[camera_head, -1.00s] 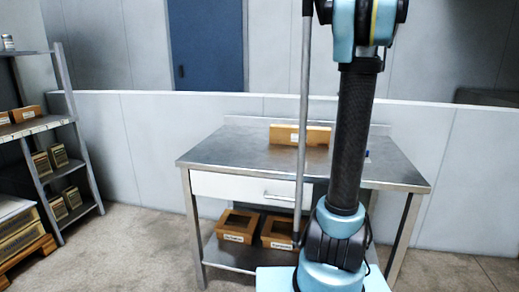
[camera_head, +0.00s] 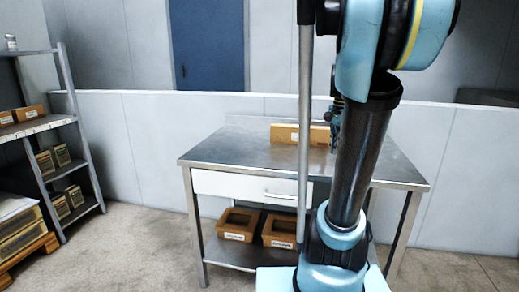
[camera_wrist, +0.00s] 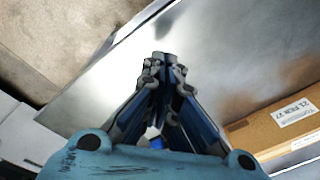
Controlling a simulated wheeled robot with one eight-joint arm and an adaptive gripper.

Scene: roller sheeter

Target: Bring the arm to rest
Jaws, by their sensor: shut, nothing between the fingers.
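My gripper (camera_head: 335,135) hangs over the metal table (camera_head: 235,150), just left of my dark forearm link and in front of the cardboard box on the tabletop. In the wrist view my gripper (camera_wrist: 162,62) has its two fingers drawn together at the tips, with nothing held between them. The bare tabletop (camera_wrist: 130,85) lies beneath it. My arm rises from its base in front of the table, and its upper joint fills the top right of the head view.
A cardboard box (camera_head: 284,133) sits at the table's back; it shows at right in the wrist view (camera_wrist: 275,128). Two open boxes (camera_head: 238,224) (camera_head: 280,231) stand on the lower shelf. A shelf rack (camera_head: 78,130) is at left. The tabletop's left half is clear.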

